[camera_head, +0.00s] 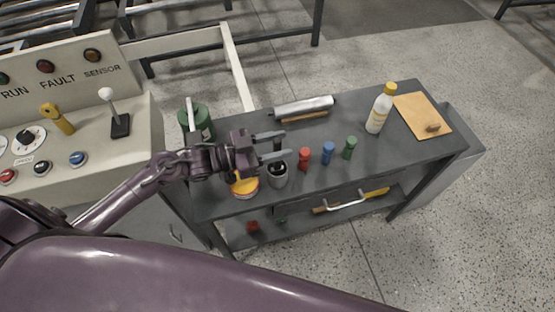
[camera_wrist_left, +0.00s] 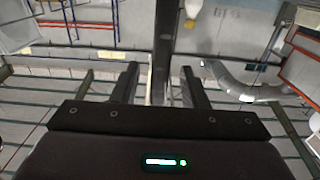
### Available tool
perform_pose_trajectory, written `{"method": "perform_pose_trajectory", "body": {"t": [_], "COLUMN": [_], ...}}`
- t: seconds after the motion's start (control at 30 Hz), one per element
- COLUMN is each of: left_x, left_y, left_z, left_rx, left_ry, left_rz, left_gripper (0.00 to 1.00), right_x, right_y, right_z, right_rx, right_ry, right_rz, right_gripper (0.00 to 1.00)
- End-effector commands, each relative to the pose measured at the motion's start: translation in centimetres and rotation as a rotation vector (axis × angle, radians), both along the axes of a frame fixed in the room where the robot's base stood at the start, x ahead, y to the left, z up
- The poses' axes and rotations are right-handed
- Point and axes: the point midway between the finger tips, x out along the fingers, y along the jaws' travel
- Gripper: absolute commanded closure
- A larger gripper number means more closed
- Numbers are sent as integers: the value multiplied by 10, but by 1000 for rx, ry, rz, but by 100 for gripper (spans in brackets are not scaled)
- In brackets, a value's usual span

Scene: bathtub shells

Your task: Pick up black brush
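My left gripper (camera_head: 280,144) reaches over the left part of the dark table (camera_head: 225,205). Its two fingers are apart, with nothing between them, and they point right. It also shows open and empty in the left wrist view (camera_wrist_left: 158,82). Just below the fingers in the head view stands a grey cup (camera_head: 278,179) with a dark inside. I cannot make out a black brush for sure; something dark shows at the cup's mouth, partly near the lower finger. My right gripper is not in view.
A yellow-orange bowl (camera_head: 245,187) and a green container (camera_head: 198,122) stand near my gripper. Red (camera_head: 304,158), blue (camera_head: 328,153) and green (camera_head: 349,147) small bottles stand right of the cup.

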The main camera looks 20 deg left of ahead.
Motion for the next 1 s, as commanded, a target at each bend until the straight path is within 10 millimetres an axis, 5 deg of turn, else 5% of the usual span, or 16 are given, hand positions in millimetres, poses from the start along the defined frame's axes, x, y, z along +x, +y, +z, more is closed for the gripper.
{"method": "perform_pose_trajectory", "body": {"t": [0.2,0.53,1.0], "left_x": [0,0,0], "left_y": [-1,-1,-1], "left_z": [-1,-1,9], "left_rx": [0,1,1], "left_ry": [1,1,-2], "left_rz": [0,-1,-1], "left_gripper": [60,100,100], "right_x": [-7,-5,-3], "right_y": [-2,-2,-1], "right_z": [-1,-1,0], "right_rx": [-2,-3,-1], "right_ry": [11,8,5], "right_rz": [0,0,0], "right_gripper": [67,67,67]}}
